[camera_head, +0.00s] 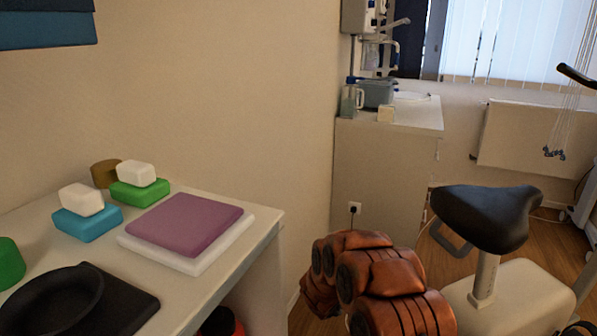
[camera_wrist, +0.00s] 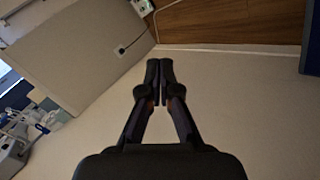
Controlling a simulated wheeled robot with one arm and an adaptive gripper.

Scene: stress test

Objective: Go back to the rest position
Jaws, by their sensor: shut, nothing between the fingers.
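My gripper (camera_wrist: 159,66) shows in the wrist view with its two black fingers together and nothing between them. It points toward a bare wall and is clear of any object. In the head view part of my orange-brown arm (camera_head: 375,280) shows at the bottom middle, to the right of the white table. The gripper itself cannot be made out in the head view.
The white table (camera_head: 255,236) at left bears a purple block (camera_head: 185,222) on a white slab, several coloured blocks and a black dish (camera_head: 50,300). A counter (camera_head: 390,165) is behind.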

